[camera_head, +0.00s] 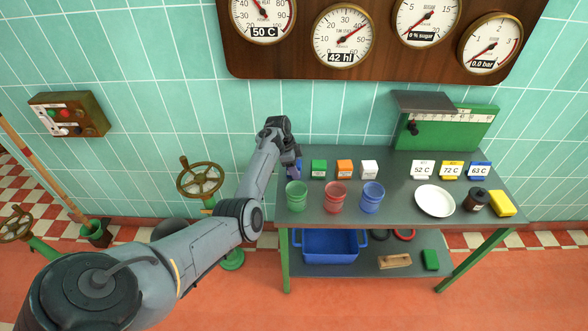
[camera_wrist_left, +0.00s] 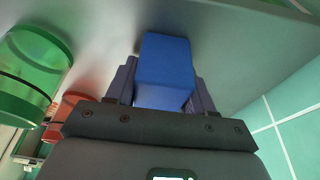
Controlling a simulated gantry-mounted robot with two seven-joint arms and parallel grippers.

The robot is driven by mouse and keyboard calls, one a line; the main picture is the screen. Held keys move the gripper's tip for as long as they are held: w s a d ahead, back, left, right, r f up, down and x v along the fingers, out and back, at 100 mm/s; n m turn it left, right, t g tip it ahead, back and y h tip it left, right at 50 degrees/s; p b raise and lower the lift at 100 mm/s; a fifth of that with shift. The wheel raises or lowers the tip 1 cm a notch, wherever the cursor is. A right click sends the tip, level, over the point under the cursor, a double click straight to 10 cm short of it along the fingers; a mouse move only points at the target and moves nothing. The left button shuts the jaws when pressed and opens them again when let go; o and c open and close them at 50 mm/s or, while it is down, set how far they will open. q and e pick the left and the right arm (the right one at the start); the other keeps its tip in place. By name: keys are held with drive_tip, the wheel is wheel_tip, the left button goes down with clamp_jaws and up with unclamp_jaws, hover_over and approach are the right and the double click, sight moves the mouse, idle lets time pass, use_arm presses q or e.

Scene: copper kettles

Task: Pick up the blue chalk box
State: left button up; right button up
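The blue chalk box (camera_wrist_left: 165,68) is between the two fingers of my left gripper (camera_wrist_left: 160,90) in the left wrist view. A finger lies close along each side of it, with no clear gap. I cannot tell whether they press on it. In the head view my left gripper (camera_head: 292,170) is at the left end of the grey table (camera_head: 400,195), mostly hiding the blue box. I cannot tell whether the box rests on the table. My right gripper is not in view.
Green (camera_head: 319,168), orange (camera_head: 344,169) and white (camera_head: 369,169) boxes stand in a row to the right. Green (camera_head: 296,196), red (camera_head: 335,196) and blue (camera_head: 372,196) cups stand in front. A white plate (camera_head: 435,200) lies further right. The tiled wall (camera_head: 330,120) rises behind.

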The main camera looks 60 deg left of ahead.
use_arm(q)
drive_tip(key=c, duration=0.3)
drive_tip(key=shift+c, duration=0.2)
